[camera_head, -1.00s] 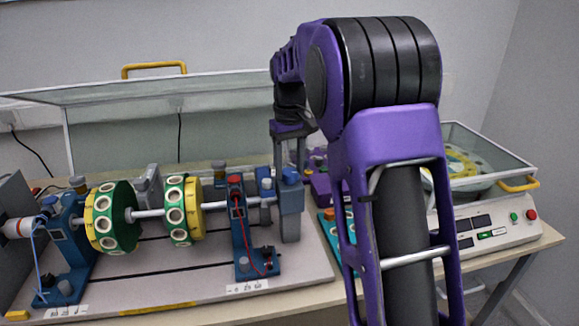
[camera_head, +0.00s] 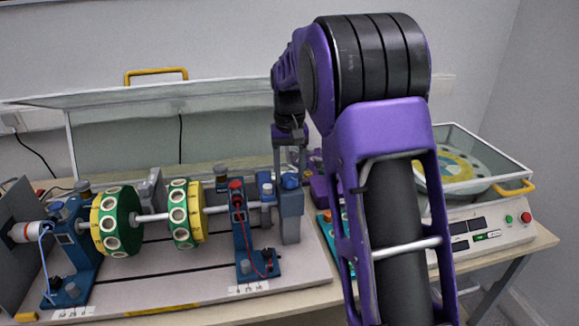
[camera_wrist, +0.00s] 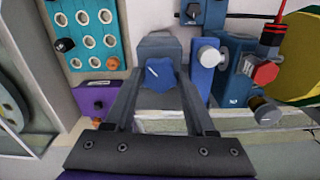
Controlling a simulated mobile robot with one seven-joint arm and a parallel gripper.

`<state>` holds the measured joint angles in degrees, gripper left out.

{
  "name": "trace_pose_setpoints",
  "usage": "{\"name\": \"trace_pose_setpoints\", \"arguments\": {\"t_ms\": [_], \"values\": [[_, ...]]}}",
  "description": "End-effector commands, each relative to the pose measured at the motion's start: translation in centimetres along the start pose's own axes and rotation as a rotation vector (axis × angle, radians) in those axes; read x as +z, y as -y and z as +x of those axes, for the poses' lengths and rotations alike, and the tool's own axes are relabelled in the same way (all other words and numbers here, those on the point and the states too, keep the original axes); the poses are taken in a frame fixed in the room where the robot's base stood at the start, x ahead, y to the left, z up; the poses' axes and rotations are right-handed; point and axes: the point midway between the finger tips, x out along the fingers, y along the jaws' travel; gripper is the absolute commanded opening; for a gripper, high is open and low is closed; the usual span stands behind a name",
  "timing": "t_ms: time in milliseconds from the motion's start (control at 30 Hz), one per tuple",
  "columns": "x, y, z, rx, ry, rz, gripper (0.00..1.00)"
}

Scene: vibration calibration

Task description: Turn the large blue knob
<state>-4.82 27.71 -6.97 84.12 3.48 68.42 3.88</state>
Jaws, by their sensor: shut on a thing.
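The large blue knob (camera_head: 290,181) sits on top of a grey-blue block (camera_head: 291,221) at the right end of the shaft rig. It also shows in the wrist view (camera_wrist: 160,74), lobed, with a short white mark on its face. My gripper (camera_wrist: 160,79) has one finger on each side of the knob and is shut on it. In the head view my gripper (camera_head: 290,168) reaches down to the knob from above, and its fingers are small there. The knob's lower part is hidden in the wrist view.
The rig (camera_head: 160,305) carries a shaft with two green and yellow discs. A red knob (camera_wrist: 265,72) and a grey knob (camera_wrist: 209,56) are right of the blue knob in the wrist view. A teal panel (camera_wrist: 121,14) and purple box (camera_wrist: 94,101) are left.

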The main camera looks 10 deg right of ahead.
Motion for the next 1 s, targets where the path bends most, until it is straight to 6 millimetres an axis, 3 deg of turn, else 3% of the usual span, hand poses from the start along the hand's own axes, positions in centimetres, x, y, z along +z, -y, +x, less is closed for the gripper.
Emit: {"name": "trace_pose_setpoints", "arguments": {"t_ms": [300,800,833,1000], "values": [[-0.05,0.02,-0.16,0.0,-0.002,0.126,0.0],[-0.08,0.01,-0.09,-0.001,-0.003,0.149,0.0],[-0.09,0.01,-0.1,-0.001,-0.004,0.148,0.59],[-0.06,0.01,-0.07,-0.001,-0.003,0.148,0.86]]}}
